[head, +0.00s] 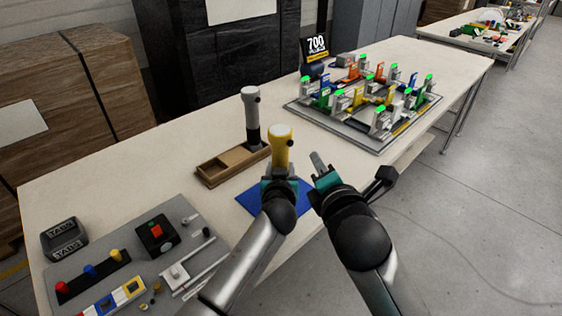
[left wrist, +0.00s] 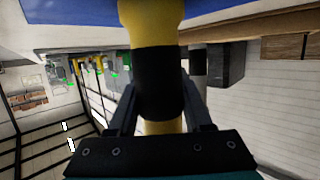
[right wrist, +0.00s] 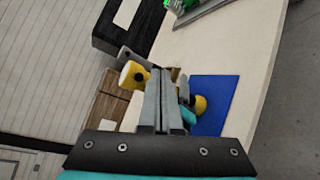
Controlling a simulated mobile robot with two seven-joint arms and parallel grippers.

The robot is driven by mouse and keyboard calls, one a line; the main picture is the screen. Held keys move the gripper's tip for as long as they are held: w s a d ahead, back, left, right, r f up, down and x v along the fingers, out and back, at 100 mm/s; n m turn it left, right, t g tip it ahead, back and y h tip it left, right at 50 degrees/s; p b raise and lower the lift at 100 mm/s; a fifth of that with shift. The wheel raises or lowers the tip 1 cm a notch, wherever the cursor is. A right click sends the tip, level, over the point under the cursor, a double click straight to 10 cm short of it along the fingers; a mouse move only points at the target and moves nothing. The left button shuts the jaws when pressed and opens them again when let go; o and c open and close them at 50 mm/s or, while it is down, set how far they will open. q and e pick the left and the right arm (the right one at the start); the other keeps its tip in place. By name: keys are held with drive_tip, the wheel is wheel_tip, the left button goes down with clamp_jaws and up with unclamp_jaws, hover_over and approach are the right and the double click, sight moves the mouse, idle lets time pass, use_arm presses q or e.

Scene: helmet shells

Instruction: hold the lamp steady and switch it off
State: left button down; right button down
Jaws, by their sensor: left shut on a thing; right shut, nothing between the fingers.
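The yellow lamp (head: 281,147) stands upright over the blue mat (head: 246,203). My left gripper (head: 279,176) is shut on it; the left wrist view shows its fingers on both sides of the lamp's black band (left wrist: 157,85). My right gripper (head: 320,167) is shut and empty, just right of the lamp. In the right wrist view the lamp's yellow head (right wrist: 129,77) shows left of the shut fingers (right wrist: 157,80), with a dark round spot on its side. The fingers hide the lamp's middle; whether they touch it I cannot tell.
A grey and black lamp (head: 250,112) stands at a wooden tray (head: 215,172) behind. A board with several coloured fixtures (head: 365,138) lies at the back right. A grey mat with a red-button box (head: 156,236) and small parts lies at the front left.

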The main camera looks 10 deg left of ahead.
use_arm(q)
drive_tip(key=shift+c, duration=1.2)
unclamp_jaws()
use_arm(e)
drive_tip(key=shift+s+d, duration=0.5)
drive_tip(key=shift+d, duration=0.25)
